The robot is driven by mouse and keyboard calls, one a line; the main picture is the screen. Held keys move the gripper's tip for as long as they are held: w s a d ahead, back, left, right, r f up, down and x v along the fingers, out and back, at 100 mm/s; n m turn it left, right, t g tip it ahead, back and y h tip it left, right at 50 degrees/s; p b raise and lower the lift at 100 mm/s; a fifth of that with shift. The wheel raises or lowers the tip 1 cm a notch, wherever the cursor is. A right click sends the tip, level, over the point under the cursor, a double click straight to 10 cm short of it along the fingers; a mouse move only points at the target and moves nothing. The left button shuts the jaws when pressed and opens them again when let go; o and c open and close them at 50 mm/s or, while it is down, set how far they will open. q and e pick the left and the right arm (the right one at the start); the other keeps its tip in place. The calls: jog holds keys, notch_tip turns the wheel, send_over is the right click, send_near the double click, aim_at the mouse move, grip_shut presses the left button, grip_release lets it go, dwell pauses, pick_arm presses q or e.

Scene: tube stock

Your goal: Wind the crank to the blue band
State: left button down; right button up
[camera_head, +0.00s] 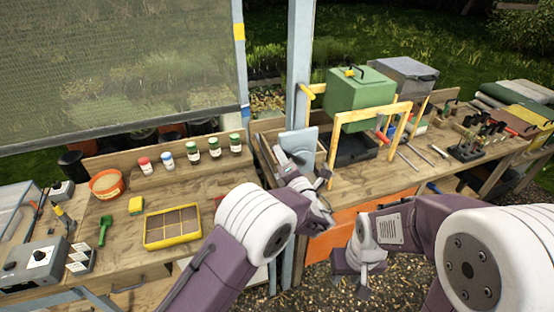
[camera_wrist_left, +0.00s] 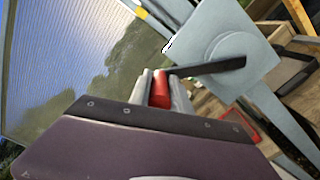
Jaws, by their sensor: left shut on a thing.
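The crank is on a pale grey plate (camera_head: 300,142) fixed to the post. In the left wrist view, its dark arm (camera_wrist_left: 205,67) runs from the round hub on the plate (camera_wrist_left: 245,25) to a red handle (camera_wrist_left: 160,88). My left gripper (camera_wrist_left: 160,84) is shut on that red handle. In the head view my left gripper (camera_head: 288,166) is in front of the plate and the handle is hidden. A large mesh screen (camera_head: 110,60) hangs at the left.
The left bench holds a yellow divided tray (camera_head: 173,241), several jars, an orange pot (camera_head: 106,184) and a grey box (camera_head: 35,267). A green box (camera_head: 359,95) and wooden frames stand right of the plate. The post (camera_head: 299,65) is close to my left arm.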

pick_arm(q)
jog(key=shift+w+d+r, duration=0.25)
jog(key=shift+d+r, duration=0.7)
pick_arm(e)
jog(key=shift+w+d+r, duration=0.1)
jog(key=shift+d+r, duration=0.25)
pick_arm(q)
jog(key=c, duration=1.2)
grip_release()
jog(key=shift+d, duration=0.1)
pick_arm(e)
jog(key=shift+d, duration=0.1)
pick_arm(q)
jog(key=shift+f, duration=0.1)
